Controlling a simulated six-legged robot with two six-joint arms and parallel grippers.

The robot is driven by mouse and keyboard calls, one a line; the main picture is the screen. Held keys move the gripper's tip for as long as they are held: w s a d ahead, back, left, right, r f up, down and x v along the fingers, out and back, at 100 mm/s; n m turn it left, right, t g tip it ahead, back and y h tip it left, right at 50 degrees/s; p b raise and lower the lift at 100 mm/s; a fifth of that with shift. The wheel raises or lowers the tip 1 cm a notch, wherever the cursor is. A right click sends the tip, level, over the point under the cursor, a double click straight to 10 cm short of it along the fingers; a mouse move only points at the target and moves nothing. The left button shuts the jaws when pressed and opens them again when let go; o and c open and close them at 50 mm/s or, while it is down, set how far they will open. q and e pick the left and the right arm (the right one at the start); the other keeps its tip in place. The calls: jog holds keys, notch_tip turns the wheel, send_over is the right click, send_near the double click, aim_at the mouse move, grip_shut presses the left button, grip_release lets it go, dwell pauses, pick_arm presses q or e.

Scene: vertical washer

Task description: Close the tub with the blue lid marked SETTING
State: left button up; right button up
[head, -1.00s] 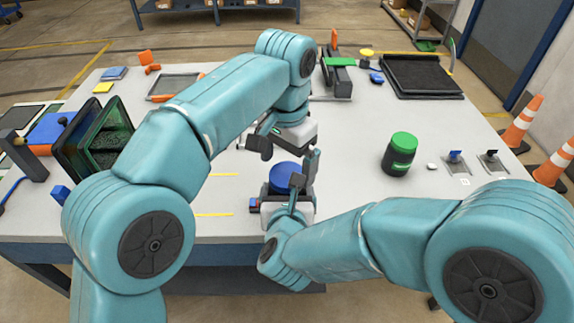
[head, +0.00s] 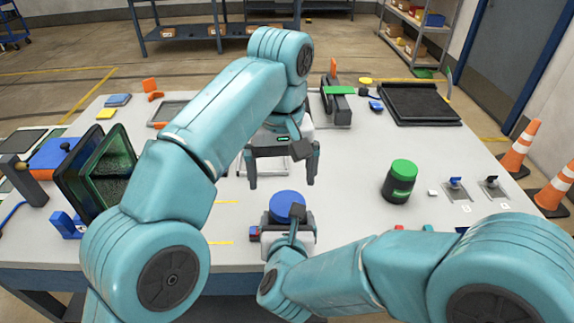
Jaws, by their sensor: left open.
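A round blue lid (head: 287,203) shows flat, top up, near the front of the bench; I cannot read a marking on it. What lies under it is mostly hidden by my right gripper, so I cannot tell whether it sits fully on a tub. My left gripper (head: 282,176) is open and empty, fingers pointing down, just behind and above the blue lid. My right gripper (head: 284,228) is at the front of the lid, one dark finger rising beside its edge; its jaw gap is hidden. A dark jar with a green lid (head: 401,178) stands to the right.
A black tray (head: 420,103) and a green-topped device (head: 338,95) are at the back. Dark glassy panels (head: 95,170) stand at the left. Bare bench (head: 350,180) lies between lid and jar.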

aim_at(287, 202)
pick_arm(q)
jog(key=n, duration=0.1)
jog(key=r+n, duration=0.1)
jog(key=n, duration=0.1)
jog(key=shift+w+d+r, duration=0.1)
jog(key=shift+d, duration=0.05)
jog(key=shift+w+d+r+n, duration=0.1)
jog(key=shift+d+r+n, duration=0.05)
jog(key=shift+n, duration=0.15)
jog(key=shift+d, duration=0.2)
jog(key=shift+f, duration=4.15)
jog(key=shift+c, duration=0.3)
jog(key=c, duration=1)
jog(key=shift+c, duration=0.2)
